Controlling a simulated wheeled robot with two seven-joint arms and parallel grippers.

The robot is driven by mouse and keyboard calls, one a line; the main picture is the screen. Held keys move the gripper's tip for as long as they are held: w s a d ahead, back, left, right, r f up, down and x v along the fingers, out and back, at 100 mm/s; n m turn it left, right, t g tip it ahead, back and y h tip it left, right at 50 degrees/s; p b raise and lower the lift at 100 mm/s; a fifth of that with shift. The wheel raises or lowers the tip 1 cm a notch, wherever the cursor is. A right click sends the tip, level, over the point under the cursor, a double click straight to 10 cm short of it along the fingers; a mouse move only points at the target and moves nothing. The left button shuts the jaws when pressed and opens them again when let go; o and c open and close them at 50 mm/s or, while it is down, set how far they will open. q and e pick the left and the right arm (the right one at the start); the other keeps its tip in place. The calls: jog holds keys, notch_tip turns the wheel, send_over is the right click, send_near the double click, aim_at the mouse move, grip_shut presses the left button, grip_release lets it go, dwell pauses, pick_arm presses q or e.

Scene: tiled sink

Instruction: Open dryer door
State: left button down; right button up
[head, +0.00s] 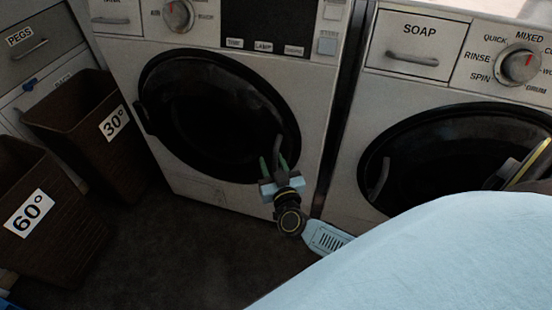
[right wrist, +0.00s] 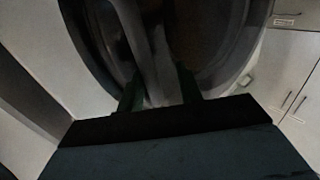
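The dryer (head: 222,196) is the white machine at left centre in the head view. Its round dark door (head: 205,115) looks shut. The grey door handle (head: 278,148) is at the door's lower right edge. My right gripper (head: 273,164) is at this handle, with its two green fingers apart, one on each side of it. In the right wrist view the handle (right wrist: 150,60) stands between the two fingers (right wrist: 159,90). The fingers look open around it, and I cannot tell if either touches it.
A second machine (head: 345,165) with a soap drawer (head: 414,45) stands close on the right. Brown bins marked 30° (head: 85,125) and 60° (head: 60,240) stand on the left, the 30° one near the dryer. Dark floor (head: 180,260) in front of the dryer is clear.

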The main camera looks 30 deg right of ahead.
jog(key=p+v, duration=0.5)
jog(key=v, duration=1)
jog(key=shift+s, duration=0.15)
dwell(0.8)
jog(key=shift+a+p, duration=0.1)
jog(key=shift+p, duration=0.2)
dwell(0.4)
